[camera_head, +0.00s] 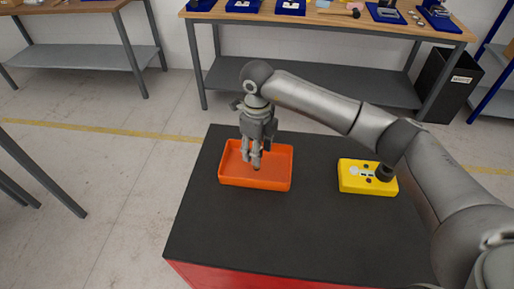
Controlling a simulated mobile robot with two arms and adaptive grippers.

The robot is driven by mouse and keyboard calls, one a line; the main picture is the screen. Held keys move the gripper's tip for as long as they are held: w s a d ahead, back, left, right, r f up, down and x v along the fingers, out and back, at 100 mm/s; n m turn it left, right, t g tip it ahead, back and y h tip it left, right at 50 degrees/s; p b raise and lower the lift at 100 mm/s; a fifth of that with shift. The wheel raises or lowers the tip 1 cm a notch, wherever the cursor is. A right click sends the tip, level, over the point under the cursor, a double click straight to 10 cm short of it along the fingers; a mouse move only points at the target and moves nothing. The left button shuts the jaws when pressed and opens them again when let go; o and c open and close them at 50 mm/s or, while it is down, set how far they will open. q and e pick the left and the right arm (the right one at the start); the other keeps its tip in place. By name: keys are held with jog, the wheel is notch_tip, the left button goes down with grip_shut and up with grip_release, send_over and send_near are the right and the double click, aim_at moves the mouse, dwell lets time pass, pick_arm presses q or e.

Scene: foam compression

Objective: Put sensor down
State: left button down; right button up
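My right gripper (253,164) points down into an orange tray (231,184) on the black-topped table. Its fingers are close together, inside the tray's rim. They are too small to show whether they are open or shut. I cannot make out a sensor clearly; a small dark spot at the fingertips could be a held thing or shadow. My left gripper is not in view.
A yellow box (352,186) with dark and pale parts on top stands to the right, partly behind my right arm. The black tabletop (240,235) is clear in front. A wooden workbench (330,20) with blue trays and a black waste bin (445,85) stand behind.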

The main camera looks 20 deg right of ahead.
jog(key=shift+r, duration=0.25)
jog(key=shift+w+r, duration=0.1)
jog(key=shift+r, duration=0.3)
notch_tip(320, 180, up, 11)
jog(key=b, duration=0.3)
jog(key=shift+r, duration=0.1)
